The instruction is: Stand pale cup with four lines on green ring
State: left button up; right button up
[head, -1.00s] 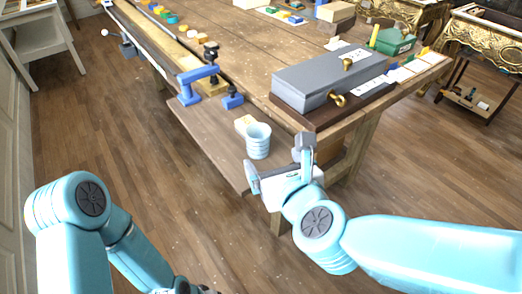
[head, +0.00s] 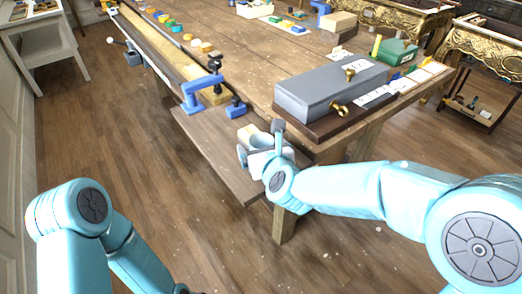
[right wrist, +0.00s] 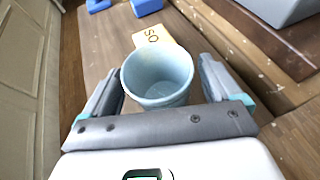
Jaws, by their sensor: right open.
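The pale blue cup (right wrist: 158,97) stands upright and open-topped on the lower wooden shelf. In the right wrist view it sits between the two open fingers of my right gripper (right wrist: 160,95), with a small gap at each side. Its lines are not clear enough to count. In the head view my right gripper (head: 259,147) is at the shelf's near end and hides most of the cup. A small green piece (head: 171,22) lies in a coloured row at the table's far left; I cannot tell if it is a ring.
A yellowish marked block (right wrist: 151,38) lies just behind the cup. A grey box (head: 332,85) on a dark base stands on the table close to the right arm.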

jog(key=c, duration=1.2)
